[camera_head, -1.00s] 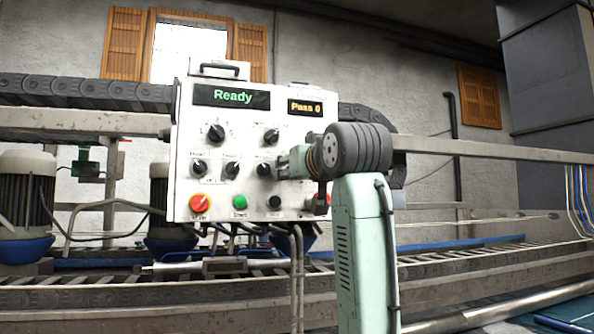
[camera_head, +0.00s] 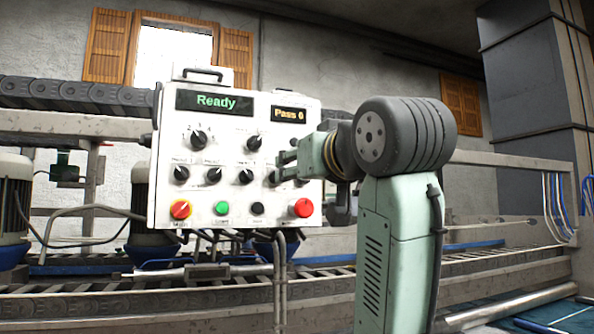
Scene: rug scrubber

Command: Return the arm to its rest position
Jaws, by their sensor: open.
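My arm rises from the bottom of the head view, right of centre, with a pale green link and a dark ribbed joint. My gripper (camera_head: 282,167) points left toward the right part of the white control panel (camera_head: 210,159). It is open, with no object visible between its fingers. It overlaps the lower right dials in the picture, and I cannot tell whether it touches them. The panel's displays read "Ready" (camera_head: 216,101) and "Pass 0" (camera_head: 289,115). A red button (camera_head: 302,207) shows below my gripper.
The scrubber machine's rails and chain track (camera_head: 180,304) run behind and below the panel. Motors (camera_head: 14,205) stand at the left. A grey pillar (camera_head: 530,90) stands at the right, with blue and white cables (camera_head: 558,205). Open space shows right of my arm.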

